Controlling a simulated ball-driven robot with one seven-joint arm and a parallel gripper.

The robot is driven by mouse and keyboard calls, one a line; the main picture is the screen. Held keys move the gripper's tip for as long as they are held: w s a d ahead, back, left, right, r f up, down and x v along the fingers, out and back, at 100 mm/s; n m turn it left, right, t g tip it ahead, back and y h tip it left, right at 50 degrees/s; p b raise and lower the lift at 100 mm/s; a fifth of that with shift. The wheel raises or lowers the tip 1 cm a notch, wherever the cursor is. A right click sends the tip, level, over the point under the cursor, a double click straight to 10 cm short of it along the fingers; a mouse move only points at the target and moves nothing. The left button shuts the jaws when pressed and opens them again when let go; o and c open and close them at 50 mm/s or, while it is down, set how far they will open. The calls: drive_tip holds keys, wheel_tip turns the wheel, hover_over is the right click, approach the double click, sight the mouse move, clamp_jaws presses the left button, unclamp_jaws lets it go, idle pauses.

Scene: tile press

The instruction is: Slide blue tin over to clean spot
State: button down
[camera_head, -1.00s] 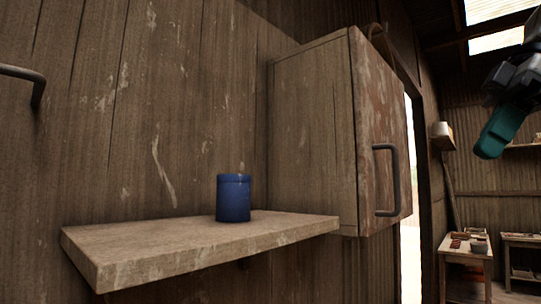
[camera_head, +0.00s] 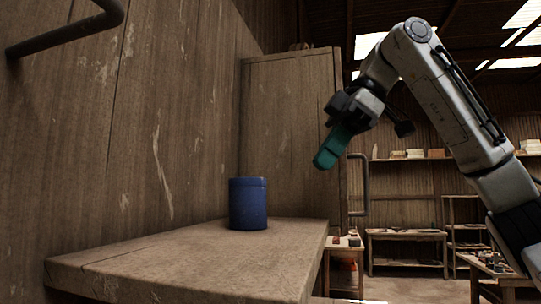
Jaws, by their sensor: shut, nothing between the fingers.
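The blue tin (camera_head: 248,204) stands upright near the back of a wooden shelf (camera_head: 190,272), close to the plank wall and the cabinet. My gripper (camera_head: 323,163) has teal fingers that are shut and empty. In the picture it hangs above and to the right of the tin, clear of it, in front of the cabinet. Which part of the shelf is the clean spot, I cannot tell.
A wooden cabinet (camera_head: 285,130) with a dark handle (camera_head: 363,185) stands beyond the shelf. Another dark handle (camera_head: 75,32) juts from the wall at upper left. Workbenches (camera_head: 405,236) stand in the background. The shelf's front is bare.

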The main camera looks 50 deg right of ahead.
drive_tip(key=p, duration=0.2)
hover_over(247, 196)
drive_tip(key=d, duration=0.3)
drive_tip(key=shift+d+r, duration=0.1)
drive_tip(key=shift+r, duration=0.05)
drive_tip(key=shift+w+a, duration=0.2)
drive_tip(key=shift+w, duration=0.05)
drive_tip(key=shift+s+f, duration=0.15)
drive_tip(key=shift+f, duration=0.85)
